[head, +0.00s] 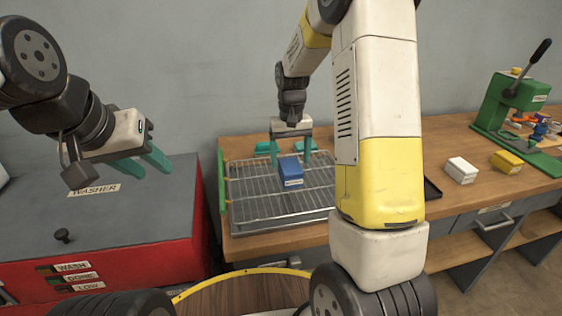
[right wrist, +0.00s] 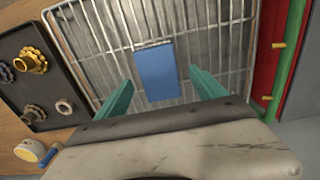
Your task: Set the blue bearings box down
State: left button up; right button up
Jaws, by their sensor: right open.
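The blue bearings box (head: 291,171) sits on the wire rack (head: 250,195) in a metal tray, label facing the front. It also shows in the right wrist view (right wrist: 157,72). My right gripper (head: 290,153) is open just behind and above the box, with its teal fingers apart. In the right wrist view, the fingers (right wrist: 163,90) stand on either side of the box's near end, with gaps visible on both sides. My left gripper (head: 143,165) is open and empty above the grey top of the washer (head: 50,220).
A dark parts tray (right wrist: 45,75) holding several gears lies beside the rack. A white box (head: 461,170), a yellow box (head: 507,160) and a green press (head: 510,100) stand on the bench's right.

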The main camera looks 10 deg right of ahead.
aim_at(290, 165)
notch_tip(290, 165, down, 5)
jog(key=shift+f, duration=0.2)
jog(key=shift+c, duration=0.4)
grip_shut()
